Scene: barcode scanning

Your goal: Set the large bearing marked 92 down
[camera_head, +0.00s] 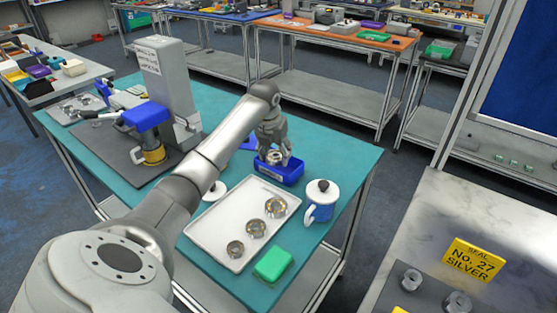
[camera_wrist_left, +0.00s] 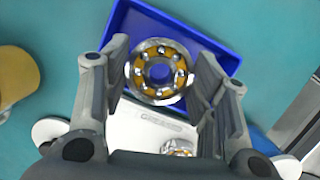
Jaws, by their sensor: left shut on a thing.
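My left gripper (camera_head: 273,150) is shut on a bearing (camera_head: 274,158) and holds it over the blue bin (camera_head: 291,175). In the left wrist view, the bearing (camera_wrist_left: 143,74) is a shiny ring with an amber cage and steel balls, gripped between the two fingers. The blue bin (camera_wrist_left: 205,40) lies behind it and looks empty where it shows. I cannot read a 92 on the bearing, nor tell whether it touches the bin. My right gripper is not in view.
A white tray (camera_head: 215,235) with three bearings of different sizes lies just in front of the bin. A lidded mug (camera_head: 320,205) stands to its right and a green box (camera_head: 273,264) at its front corner. A press (camera_head: 165,85) stands at the back left.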

